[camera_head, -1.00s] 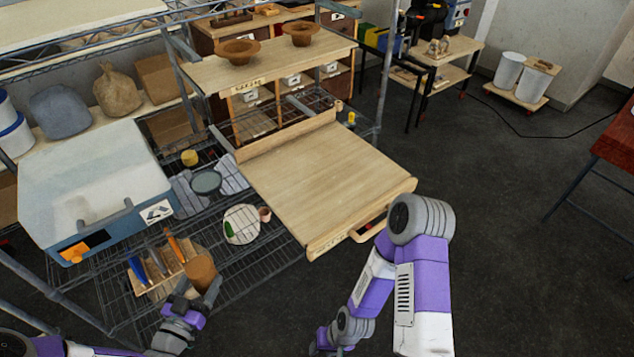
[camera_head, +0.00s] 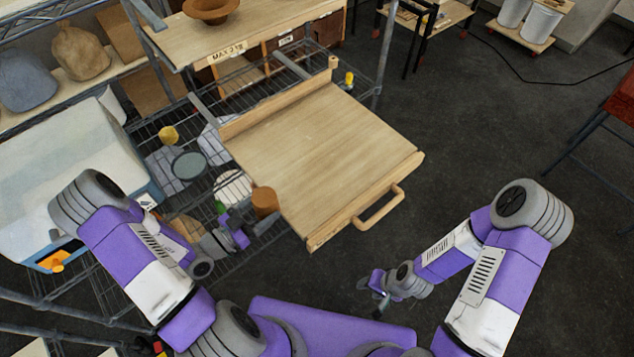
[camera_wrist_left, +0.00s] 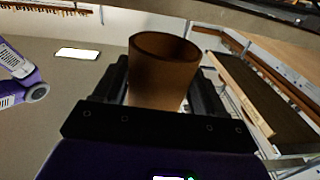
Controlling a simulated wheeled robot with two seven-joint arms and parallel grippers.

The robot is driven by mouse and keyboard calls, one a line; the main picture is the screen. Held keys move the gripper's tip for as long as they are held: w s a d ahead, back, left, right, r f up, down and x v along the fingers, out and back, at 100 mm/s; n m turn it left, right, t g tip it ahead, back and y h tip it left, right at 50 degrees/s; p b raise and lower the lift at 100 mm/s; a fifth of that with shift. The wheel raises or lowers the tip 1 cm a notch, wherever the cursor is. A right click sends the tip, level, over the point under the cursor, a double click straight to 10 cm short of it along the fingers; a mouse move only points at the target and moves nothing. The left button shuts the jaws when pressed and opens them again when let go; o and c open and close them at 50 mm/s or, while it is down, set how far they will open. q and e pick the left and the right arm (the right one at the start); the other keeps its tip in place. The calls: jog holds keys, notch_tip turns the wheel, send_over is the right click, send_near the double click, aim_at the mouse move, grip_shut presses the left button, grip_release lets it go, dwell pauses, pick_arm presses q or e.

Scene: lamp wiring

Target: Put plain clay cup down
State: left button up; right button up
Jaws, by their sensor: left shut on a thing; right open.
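The plain clay cup (camera_head: 265,201) is brown and upright. My left gripper (camera_head: 246,213) is shut on it, with the cup between the fingers in the left wrist view (camera_wrist_left: 163,72). In the head view the cup is beside the left front edge of the pale wooden board (camera_head: 320,150), over the wire shelf. I cannot tell whether its base touches anything. My right gripper (camera_head: 380,292) is open and empty, low over the floor to the right.
A white-topped box (camera_head: 70,150) stands at the left. A round grey dish (camera_head: 188,166), a yellow object (camera_head: 168,134) and a pale round plate (camera_head: 233,187) lie on the wire shelf. The board's top is bare, with a wooden handle (camera_head: 380,209) at its front.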

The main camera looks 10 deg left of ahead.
pick_arm(q)
jog(key=s, duration=0.1)
jog(key=s+a, duration=0.1)
jog(key=shift+s+g, duration=0.3)
jog(key=shift+s, duration=0.1)
jog(key=shift+w+d+h, duration=0.2)
jog(key=shift+d+h, duration=0.1)
jog(key=shift+d, duration=0.05)
send_over(308, 191)
jog(key=v, duration=0.4)
jog(key=x, duration=0.4)
jog(key=shift+d+b, duration=0.1)
jog(key=shift+b, duration=0.3)
jog(key=shift+f, duration=0.75)
jog(key=shift+f, duration=0.15)
jog(key=o, duration=1.2)
jog(key=shift+o, duration=0.2)
